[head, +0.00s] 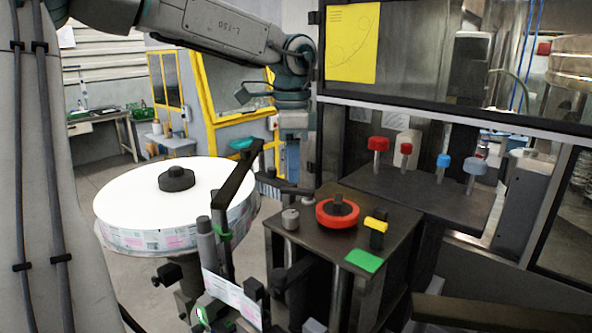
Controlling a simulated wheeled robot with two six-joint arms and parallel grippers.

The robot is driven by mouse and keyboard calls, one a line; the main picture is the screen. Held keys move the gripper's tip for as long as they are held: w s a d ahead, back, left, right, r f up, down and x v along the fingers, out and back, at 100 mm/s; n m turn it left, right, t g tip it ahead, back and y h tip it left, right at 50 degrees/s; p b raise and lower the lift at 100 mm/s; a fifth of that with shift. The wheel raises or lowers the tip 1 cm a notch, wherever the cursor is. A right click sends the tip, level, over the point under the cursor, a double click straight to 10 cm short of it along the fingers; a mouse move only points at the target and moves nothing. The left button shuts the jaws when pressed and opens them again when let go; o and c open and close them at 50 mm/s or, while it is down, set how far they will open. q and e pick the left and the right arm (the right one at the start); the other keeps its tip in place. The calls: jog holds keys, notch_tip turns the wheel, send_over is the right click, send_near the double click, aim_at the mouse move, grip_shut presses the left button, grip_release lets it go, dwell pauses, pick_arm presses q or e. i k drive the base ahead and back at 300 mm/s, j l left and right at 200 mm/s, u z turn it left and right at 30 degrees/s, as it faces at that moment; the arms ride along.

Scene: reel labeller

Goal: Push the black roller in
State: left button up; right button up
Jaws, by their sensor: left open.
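The reel labeller carries a large white label reel (125,203) with a black hub (177,179) at left. Below the reel is a small black cylindrical part (166,273). A dark grey upright roller (206,241) stands beside the label web (232,296). I cannot tell for certain which of these dark parts is the black roller. My left gripper (294,135) hangs from the arm at upper centre, pointing down, above and behind the labeller. It is open and appears empty, apart from the rollers; its fingertips are hard to make out. My right gripper is not in view.
A dark block at centre bears a red ring knob (338,212), a grey knob (290,219), a yellow-black part (376,232) and a green pad (364,261). A black angled arm (236,187) rises beside the reel. A framed machine cabinet (440,112) fills the right.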

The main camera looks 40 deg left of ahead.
aim_at(295, 279)
jog(key=k, duration=1.5)
